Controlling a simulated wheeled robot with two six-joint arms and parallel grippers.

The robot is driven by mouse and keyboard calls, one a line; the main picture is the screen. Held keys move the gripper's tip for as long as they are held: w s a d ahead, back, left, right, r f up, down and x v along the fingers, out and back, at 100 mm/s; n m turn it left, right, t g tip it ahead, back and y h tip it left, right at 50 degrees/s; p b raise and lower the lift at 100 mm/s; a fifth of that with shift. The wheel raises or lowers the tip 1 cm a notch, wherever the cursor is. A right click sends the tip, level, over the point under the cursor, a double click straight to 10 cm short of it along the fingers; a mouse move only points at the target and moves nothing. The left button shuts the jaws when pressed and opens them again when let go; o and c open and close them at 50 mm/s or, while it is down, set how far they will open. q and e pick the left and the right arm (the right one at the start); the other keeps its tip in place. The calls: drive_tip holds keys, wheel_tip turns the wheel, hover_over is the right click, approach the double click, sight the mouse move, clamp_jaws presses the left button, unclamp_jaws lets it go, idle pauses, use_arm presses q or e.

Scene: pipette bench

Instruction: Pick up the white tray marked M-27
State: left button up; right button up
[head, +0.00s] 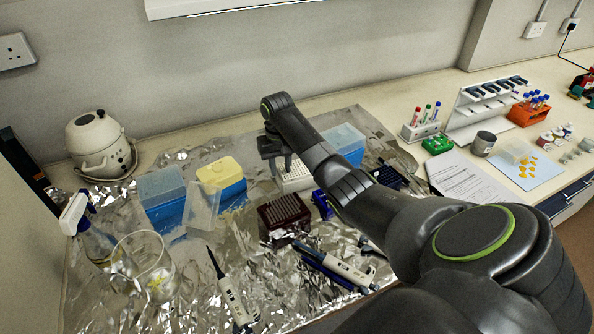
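A white tray (297,181) with rows of small holes sits on the foil-covered bench between the tip boxes. No marking on it is legible at this size. My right gripper (281,168) points down at the tray's back left part, its dark fingers at or just over it. The fingers and arm cover part of the tray. I cannot tell whether the fingers touch it or how far apart they are. My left gripper is not in view.
A dark red rack (284,215) stands just in front. Pipettes (232,290), a glass beaker (145,265) and a spray bottle (92,235) crowd the front.

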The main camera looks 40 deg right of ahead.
drive_tip(key=shift+c, duration=0.3)
clamp_jaws()
